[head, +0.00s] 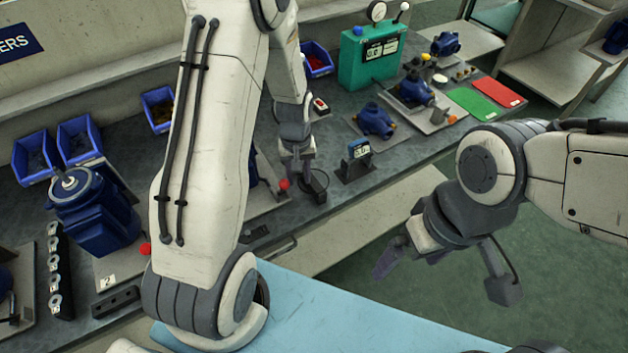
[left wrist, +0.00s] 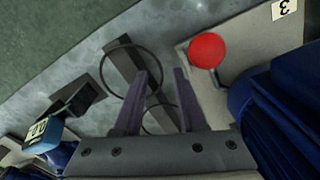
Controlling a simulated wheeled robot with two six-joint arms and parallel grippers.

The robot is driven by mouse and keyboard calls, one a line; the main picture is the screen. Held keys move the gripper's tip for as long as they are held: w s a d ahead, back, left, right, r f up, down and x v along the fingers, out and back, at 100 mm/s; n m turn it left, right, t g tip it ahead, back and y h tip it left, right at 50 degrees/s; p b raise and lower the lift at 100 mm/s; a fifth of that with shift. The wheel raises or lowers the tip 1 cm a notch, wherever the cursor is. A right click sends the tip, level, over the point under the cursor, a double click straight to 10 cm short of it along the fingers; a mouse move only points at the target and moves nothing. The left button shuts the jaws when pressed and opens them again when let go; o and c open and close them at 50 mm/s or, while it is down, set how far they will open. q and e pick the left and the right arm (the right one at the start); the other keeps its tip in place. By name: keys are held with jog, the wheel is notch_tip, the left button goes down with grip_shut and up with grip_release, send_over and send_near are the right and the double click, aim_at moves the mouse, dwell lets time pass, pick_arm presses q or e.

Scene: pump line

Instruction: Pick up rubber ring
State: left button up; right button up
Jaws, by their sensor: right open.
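A thin black rubber ring (left wrist: 131,47) shows in the left wrist view at a dark bar-shaped holder (left wrist: 121,62). In the head view a ring (head: 327,181) shows beside my left gripper. A second dark ring (left wrist: 146,127) shows partly between my left fingers, which hide the rest. My left gripper (head: 297,178) is low over the bench; its fingers (left wrist: 163,80) are apart, with the holder seen between and beyond them. I cannot tell whether they touch a ring. My right gripper (head: 443,277) is open and empty, over the floor right of the bench.
A red ball-shaped knob (left wrist: 207,50) is close to my left fingers, on a grey plate marked 3 with a blue pump. A small blue display (head: 359,149) stands right of the left gripper. A green tester (head: 372,58) and blue bins (head: 82,138) are farther back.

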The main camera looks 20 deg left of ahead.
pick_arm(q)
jog(key=shift+f, duration=0.1)
grip_shut()
dwell(1.3)
